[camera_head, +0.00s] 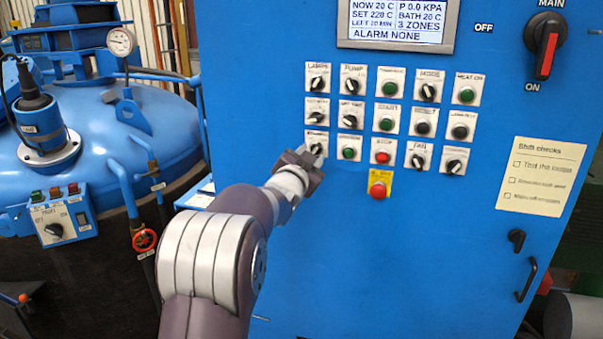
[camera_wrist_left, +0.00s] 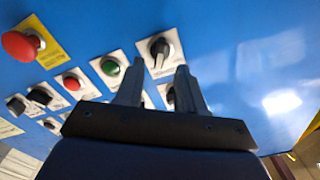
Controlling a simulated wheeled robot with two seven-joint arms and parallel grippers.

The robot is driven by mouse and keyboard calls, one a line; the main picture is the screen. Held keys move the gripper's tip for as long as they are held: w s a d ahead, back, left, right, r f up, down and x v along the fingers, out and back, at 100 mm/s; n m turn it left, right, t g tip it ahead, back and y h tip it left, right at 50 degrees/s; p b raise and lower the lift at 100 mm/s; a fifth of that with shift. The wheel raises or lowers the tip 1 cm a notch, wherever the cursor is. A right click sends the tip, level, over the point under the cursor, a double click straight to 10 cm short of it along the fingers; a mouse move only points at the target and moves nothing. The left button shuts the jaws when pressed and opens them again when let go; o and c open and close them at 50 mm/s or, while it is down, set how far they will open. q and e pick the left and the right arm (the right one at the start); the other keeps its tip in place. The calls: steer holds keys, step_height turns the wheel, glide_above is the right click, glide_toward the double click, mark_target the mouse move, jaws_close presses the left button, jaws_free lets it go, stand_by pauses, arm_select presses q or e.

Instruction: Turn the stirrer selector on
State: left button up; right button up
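The control panel (camera_head: 290,80) carries several selector knobs and buttons. The black selector knob (camera_head: 316,149) at the lower left is partly hidden by my left gripper (camera_head: 314,162); its label is too blurred to read surely as the stirrer's. In the left wrist view this knob (camera_wrist_left: 160,50) sits on a white plate just beyond my left gripper's fingertips (camera_wrist_left: 160,72). The fingers are apart and empty, with the knob in line with the gap between them. I cannot tell whether they touch it. My right gripper is not in view.
A green button (camera_head: 349,151) and a red stop button (camera_head: 382,157) are right of the knob. A red emergency button (camera_head: 377,190) on a yellow plate is below them. The main switch (camera_head: 547,52) is at the upper right. A blue furnace vessel (camera_head: 110,130) stands left.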

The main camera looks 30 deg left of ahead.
arm_select(q)
steer(key=b+v, duration=0.1)
steer(key=v, duration=0.8)
steer(key=shift+b, duration=0.35)
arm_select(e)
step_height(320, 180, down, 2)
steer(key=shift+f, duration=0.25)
arm_select(q)
steer(key=shift+w, duration=0.1)
steer(key=s+d+f+n+g, duration=0.15)
steer(key=s+f+g, duration=0.25)
steer(key=f, duration=0.5)
steer(key=s+d+f+n+g, duration=0.1)
steer(key=s+f+n+g, duration=0.25)
steer(key=f, duration=0.45)
steer(key=s+d+f+g+h+p, duration=0.1)
steer(key=s+d+f+g+h, duration=0.1)
steer(key=s+d+f+g, duration=0.2)
steer(key=s+d+f+m+g+h+p, duration=0.1)
steer(key=s+d+f+g+h, duration=0.1)
steer(key=s+d+f+g, duration=0.2)
steer(key=s+d+f, duration=0.3)
steer(key=s+d, duration=0.5)
steer(key=shift+f+m+g, duration=0.3)
steer(key=shift+f+g, duration=0.05)
steer(key=shift+f, duration=0.05)
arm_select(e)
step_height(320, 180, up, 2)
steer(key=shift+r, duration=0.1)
